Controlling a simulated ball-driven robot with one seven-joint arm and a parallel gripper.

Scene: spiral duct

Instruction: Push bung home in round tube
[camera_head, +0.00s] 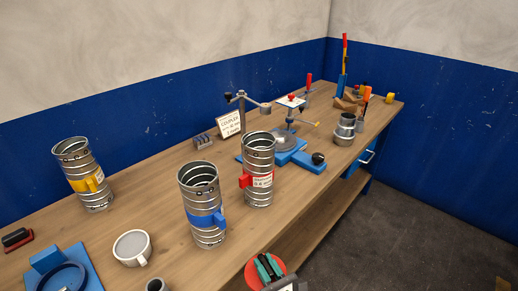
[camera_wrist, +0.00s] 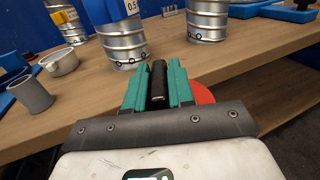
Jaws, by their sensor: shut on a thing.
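My gripper (camera_head: 268,265) is shut on the black handle of a bung, at the bottom of the head view. The handle (camera_wrist: 158,82) stands between the green fingers (camera_wrist: 158,88) in the wrist view. The bung's red disc (camera_head: 253,275) lies behind the fingers and is partly hidden by them; its edge shows in the wrist view (camera_wrist: 204,94). Three upright ribbed metal tubes stand on the bench: one with a yellow band (camera_head: 84,177), one with a blue band (camera_head: 203,205) and one with a red band (camera_head: 259,170). The bung is apart from all of them, in front of the bench edge.
A white mug (camera_head: 132,248), a small grey cup (camera_head: 155,285) and a blue fixture (camera_head: 60,272) are at the near left. A blue-based clamp device (camera_head: 285,148) and stacked metal fittings (camera_head: 346,128) stand farther back. Open floor (camera_head: 400,215) lies right of the bench.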

